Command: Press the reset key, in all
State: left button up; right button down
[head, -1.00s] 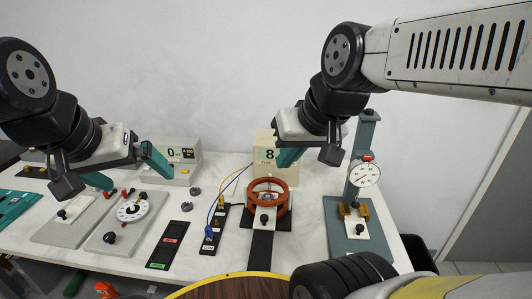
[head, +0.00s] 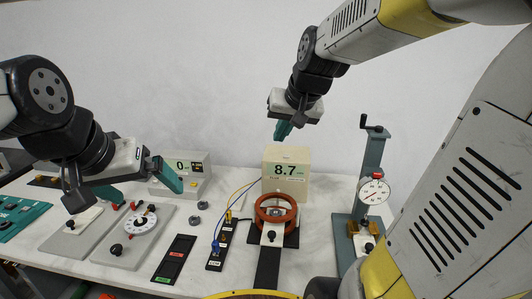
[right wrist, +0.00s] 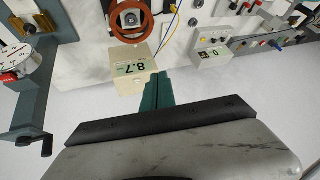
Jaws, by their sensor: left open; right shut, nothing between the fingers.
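A beige box (head: 287,183) with a display reading 8.7 stands at the back centre; it also shows in the right wrist view (right wrist: 122,57). A grey box (head: 166,185) with a display reading 0 and small coloured keys on its front stands to its left; it also shows in the right wrist view (right wrist: 207,56). I cannot read which key is the reset key. My right gripper (head: 283,131) is shut and empty, above the beige box in the picture; its teal fingers (right wrist: 157,90) show beside that box. My left gripper (head: 138,186) is open and empty, left of and in front of the grey box.
A red-brown coil (head: 264,217) stands in front of the beige box. A stand with a dial gauge (head: 374,191) and crank is at the right. A plate with a white dial (head: 139,220) and a dark strip (head: 174,260) lie left. Blue and yellow wires run between.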

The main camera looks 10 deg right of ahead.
jog(key=w+d+f+m, duration=0.1)
jog(key=w, duration=0.5)
jog(key=w+d+f+m, duration=0.1)
jog(key=w+d+f, duration=0.1)
jog(key=w, duration=0.4)
jog(key=m+t+y, duration=0.1)
jog(key=m+t, duration=0.1)
send_over(288, 156)
notch_tip(288, 156, down, 4)
jog(key=shift+s+r, duration=0.15)
jog(key=shift+r, duration=0.05)
jog(key=shift+f, duration=0.1)
jog(key=shift+a+f, duration=0.1)
jog(key=shift+f, duration=4.2)
jog(key=shift+f, duration=0.1)
jog(key=shift+f, duration=0.35)
